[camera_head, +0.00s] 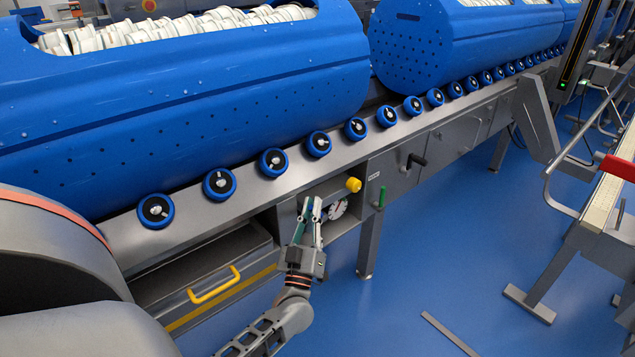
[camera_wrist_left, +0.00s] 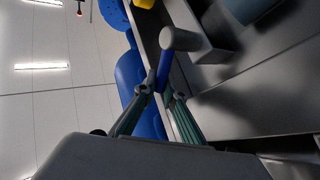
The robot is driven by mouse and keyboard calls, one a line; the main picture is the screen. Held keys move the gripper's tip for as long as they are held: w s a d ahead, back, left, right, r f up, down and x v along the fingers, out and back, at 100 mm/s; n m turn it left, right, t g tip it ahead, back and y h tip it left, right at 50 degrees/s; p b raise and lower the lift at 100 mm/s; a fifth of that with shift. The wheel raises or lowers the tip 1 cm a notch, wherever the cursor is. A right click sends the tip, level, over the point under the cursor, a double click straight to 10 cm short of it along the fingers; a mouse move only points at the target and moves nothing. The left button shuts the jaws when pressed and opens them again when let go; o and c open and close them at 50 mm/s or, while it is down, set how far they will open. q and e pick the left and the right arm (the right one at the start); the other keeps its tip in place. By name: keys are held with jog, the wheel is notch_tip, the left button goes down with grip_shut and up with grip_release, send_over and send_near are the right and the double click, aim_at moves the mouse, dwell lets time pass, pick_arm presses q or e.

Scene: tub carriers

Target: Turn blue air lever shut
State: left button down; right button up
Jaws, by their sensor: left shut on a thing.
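The blue air lever (camera_wrist_left: 164,72) shows in the left wrist view as a short blue bar running from a grey round hub (camera_wrist_left: 183,40) down between my fingertips. My left gripper (camera_wrist_left: 161,95) is shut on the lever's lower end. In the head view my left gripper (camera_head: 311,204) points up at the grey panel under the roller rail, left of a round white gauge (camera_head: 338,209). My right gripper is in neither view.
A yellow knob (camera_head: 353,184) sits just right of the gripper, with a green handle (camera_head: 382,197) and black handle (camera_head: 415,160) farther right. A drawer with a yellow handle (camera_head: 214,286) is at lower left. Blue tubs (camera_head: 220,110) lie above the rollers. Blue floor is open below.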

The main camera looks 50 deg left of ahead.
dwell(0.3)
pick_arm(q)
jog(key=c, duration=2.1)
grip_release()
jog(key=v, duration=1.2)
jog(key=shift+c, duration=0.4)
